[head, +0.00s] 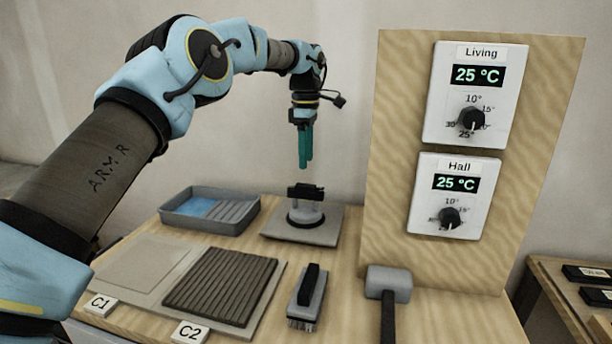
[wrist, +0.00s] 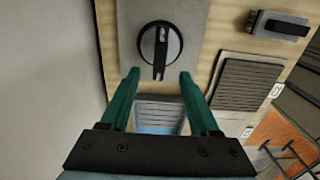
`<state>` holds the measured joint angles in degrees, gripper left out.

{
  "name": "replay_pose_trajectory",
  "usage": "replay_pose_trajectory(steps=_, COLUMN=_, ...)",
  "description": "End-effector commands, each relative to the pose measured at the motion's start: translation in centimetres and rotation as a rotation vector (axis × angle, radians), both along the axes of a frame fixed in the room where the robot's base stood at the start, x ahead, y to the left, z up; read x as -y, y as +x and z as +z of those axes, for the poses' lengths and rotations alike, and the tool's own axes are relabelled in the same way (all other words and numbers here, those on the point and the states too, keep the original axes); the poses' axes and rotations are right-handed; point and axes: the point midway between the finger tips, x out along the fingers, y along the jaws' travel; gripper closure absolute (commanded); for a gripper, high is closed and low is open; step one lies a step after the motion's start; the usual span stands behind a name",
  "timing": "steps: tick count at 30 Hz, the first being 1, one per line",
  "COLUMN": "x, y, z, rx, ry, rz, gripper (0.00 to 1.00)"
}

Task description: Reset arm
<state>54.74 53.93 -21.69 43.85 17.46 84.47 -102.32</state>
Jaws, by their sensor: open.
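My gripper (head: 306,146) has teal fingers and hangs pointing down in the head view, above the back of the table. Below it, and apart from it, a suction lifter with a black handle (head: 305,192) stands on a grey tile (head: 325,235). In the wrist view my gripper (wrist: 158,80) shows its two fingers spread apart with nothing between them. The suction lifter (wrist: 160,45) shows beyond the fingertips there. My arm reaches in from the left and bends down at the wrist.
A grey tray with blue liquid (head: 205,205) stands at the back left. Tiles lie at C1 (head: 140,268) and C2 (head: 222,285). A brush (head: 307,298) and a mallet (head: 388,285) lie in front. A board (head: 400,100) with Living and Hall thermostats, both reading 25 °C, stands at right.

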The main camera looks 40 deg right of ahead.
Motion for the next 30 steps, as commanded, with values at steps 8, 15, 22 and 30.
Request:
replay_pose_trajectory(steps=8, x=0.0, y=0.0, z=1.5, rx=-0.001, ry=0.001, rz=0.0, gripper=0.38)
replay_pose_trajectory(steps=15, x=-1.0, y=0.9, z=1.5, rx=0.006, ry=-0.001, rz=-0.021, gripper=0.38)
replay_pose_trajectory(steps=22, x=-9.3, y=7.0, z=0.9, rx=0.037, ry=-0.001, rz=-0.196, gripper=0.38)
replay_pose_trajectory(steps=30, x=-26.0, y=11.8, z=-1.5, rx=0.069, ry=0.002, rz=-0.41, gripper=0.38)
